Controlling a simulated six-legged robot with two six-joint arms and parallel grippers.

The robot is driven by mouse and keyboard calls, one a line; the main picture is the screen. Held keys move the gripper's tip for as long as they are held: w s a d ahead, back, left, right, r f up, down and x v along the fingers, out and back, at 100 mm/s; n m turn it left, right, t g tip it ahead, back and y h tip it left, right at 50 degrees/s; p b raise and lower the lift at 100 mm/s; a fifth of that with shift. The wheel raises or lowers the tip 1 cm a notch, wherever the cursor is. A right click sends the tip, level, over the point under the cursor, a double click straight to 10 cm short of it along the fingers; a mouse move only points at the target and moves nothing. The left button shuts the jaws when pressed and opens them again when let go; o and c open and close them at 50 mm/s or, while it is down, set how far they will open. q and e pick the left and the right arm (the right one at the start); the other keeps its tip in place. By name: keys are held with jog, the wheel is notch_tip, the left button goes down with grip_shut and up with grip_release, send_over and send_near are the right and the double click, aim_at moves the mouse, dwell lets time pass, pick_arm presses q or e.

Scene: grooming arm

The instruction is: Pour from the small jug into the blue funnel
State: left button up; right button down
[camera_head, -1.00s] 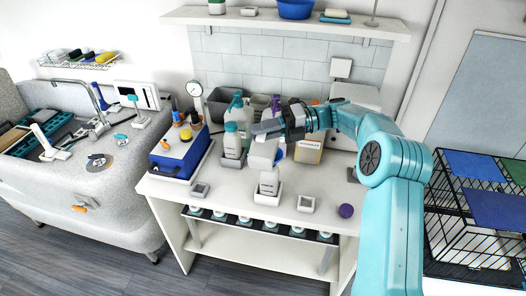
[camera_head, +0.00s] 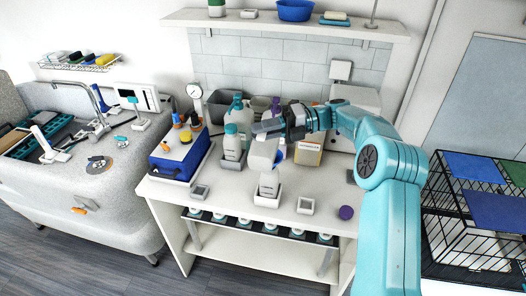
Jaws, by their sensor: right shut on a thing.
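My right gripper (camera_head: 266,130) reaches in from the right over the white bench and is shut on a white vessel, seemingly the small jug (camera_head: 261,155). The jug hangs just below the fingers and looks tilted. Below it a pale bottle (camera_head: 268,183) stands in a square white holder (camera_head: 266,199). A small patch of blue, perhaps the blue funnel (camera_head: 281,154), shows at the jug's right side; most of it is hidden. I cannot tell whether the jug touches it or whether anything flows. My left gripper is not in view.
Bottles with teal tops (camera_head: 232,143) stand in a tray left of the jug. A blue box (camera_head: 180,160) is further left. A labelled box (camera_head: 308,152) stands behind right.

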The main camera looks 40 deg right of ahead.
aim_at(264, 157)
jog(key=shift+w+d+r, duration=0.15)
jog(key=shift+w+d, duration=0.05)
dwell(0.7)
jog(key=shift+s+a+f+n+h+b, duration=0.4)
jog(key=shift+s+a+n+b, duration=0.3)
jog(key=shift+a+n+b, duration=0.1)
jog(key=shift+s+a+r, duration=0.15)
jog(key=shift+s+a, duration=0.1)
jog(key=shift+w+d+f, duration=0.15)
jog(key=shift+f, duration=0.1)
jog(key=f+n+b, duration=0.1)
jog(key=b, duration=0.1)
jog(key=s+a+f+n+h+b, duration=0.1)
jog(key=f+b, duration=0.1)
jog(key=s+a+f+n+h+b, duration=0.1)
jog(key=b, duration=0.1)
jog(key=shift+a+f+b, duration=0.1)
jog(key=shift+f+b, duration=0.05)
jog(key=shift+b, duration=0.25)
jog(key=shift+f+n+h, duration=0.15)
jog(key=shift+n+h, duration=0.15)
jog(key=shift+n, duration=0.1)
jog(key=shift+t, duration=0.3)
